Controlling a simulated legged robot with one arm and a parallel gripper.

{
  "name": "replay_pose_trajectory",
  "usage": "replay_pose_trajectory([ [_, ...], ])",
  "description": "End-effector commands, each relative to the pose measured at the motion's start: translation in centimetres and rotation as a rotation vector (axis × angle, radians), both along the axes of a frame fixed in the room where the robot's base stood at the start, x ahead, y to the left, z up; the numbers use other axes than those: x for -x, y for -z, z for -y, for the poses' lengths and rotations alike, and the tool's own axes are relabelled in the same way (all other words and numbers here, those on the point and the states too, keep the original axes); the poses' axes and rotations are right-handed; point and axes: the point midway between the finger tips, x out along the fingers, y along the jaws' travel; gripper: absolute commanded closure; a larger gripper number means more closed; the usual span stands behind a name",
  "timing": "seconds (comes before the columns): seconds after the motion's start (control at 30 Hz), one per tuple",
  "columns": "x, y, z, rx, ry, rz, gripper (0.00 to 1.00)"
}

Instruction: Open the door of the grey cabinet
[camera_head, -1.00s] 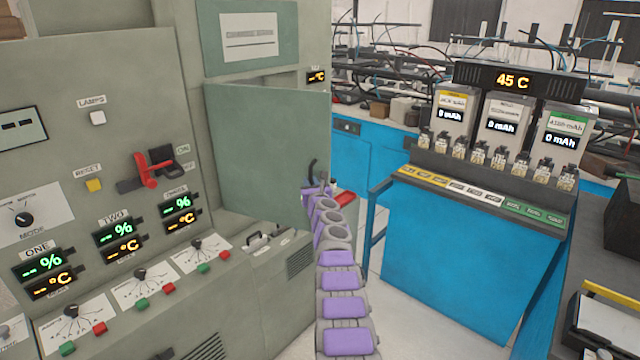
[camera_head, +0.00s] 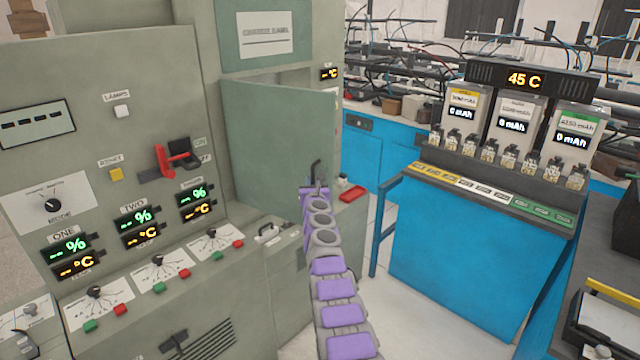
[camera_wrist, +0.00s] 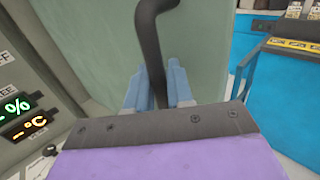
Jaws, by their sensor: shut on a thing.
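The grey-green cabinet (camera_head: 110,70) stands at the left in the head view. Its door (camera_head: 278,140) is partly open, swung out from the cabinet front, with a gap showing above its top edge. A dark bent handle (camera_head: 316,170) is on the door near its free edge. The handle also shows large in the wrist view (camera_wrist: 152,40). My gripper (camera_wrist: 160,95) is shut on the handle, its blue-grey fingers on either side of the bar. In the head view my gripper (camera_head: 315,185) is small and partly hidden by my purple and grey arm.
A red lever (camera_head: 178,158), displays and knobs are on the cabinet's panel. A blue bench (camera_head: 470,260) with battery chargers stands at the right. Light floor (camera_head: 380,300) is free between them. A red item (camera_head: 352,193) shows beside the door's free edge.

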Motion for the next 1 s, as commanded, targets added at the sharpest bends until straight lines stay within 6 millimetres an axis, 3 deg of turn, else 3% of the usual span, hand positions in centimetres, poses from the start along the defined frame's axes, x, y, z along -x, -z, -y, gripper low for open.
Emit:
replay_pose_trajectory([
  [0.3,0.2,0.1,-1.6,0.000,0.000,-0.001,1.00],
  [0.8,0.2,0.0,-1.8,0.000,0.001,-0.001,1.00],
  [0.83,0.2,0.0,-1.8,0.000,0.001,-0.001,0.77],
  [1.0,0.2,0.0,-1.7,0.000,0.003,0.000,0.61],
])
